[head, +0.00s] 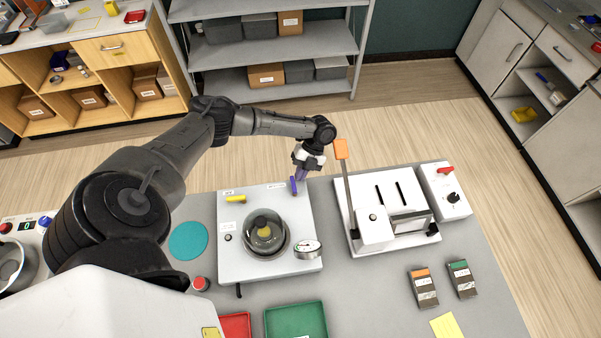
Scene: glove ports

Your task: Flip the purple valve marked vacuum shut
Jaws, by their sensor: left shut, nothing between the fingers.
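The purple valve (293,186) is a small lever at the back right of a white square unit (230,262) on the grey bench. Its handle points roughly front to back in the picture. A small label beside it is too small to read. My left gripper (301,176) reaches down from behind, just above and right of the valve. Its fingers are shut with nothing between them. The fingertips overlap the valve's far end in the picture; I cannot tell whether they touch it. My right gripper is not in view.
The unit also carries a yellow valve (236,198), a clear dome (264,234) and a round gauge (308,249). To the right, an orange-handled lever (341,150) rises from a white slotted machine (409,228), close to my left gripper. Red and green trays (296,320) lie in front.

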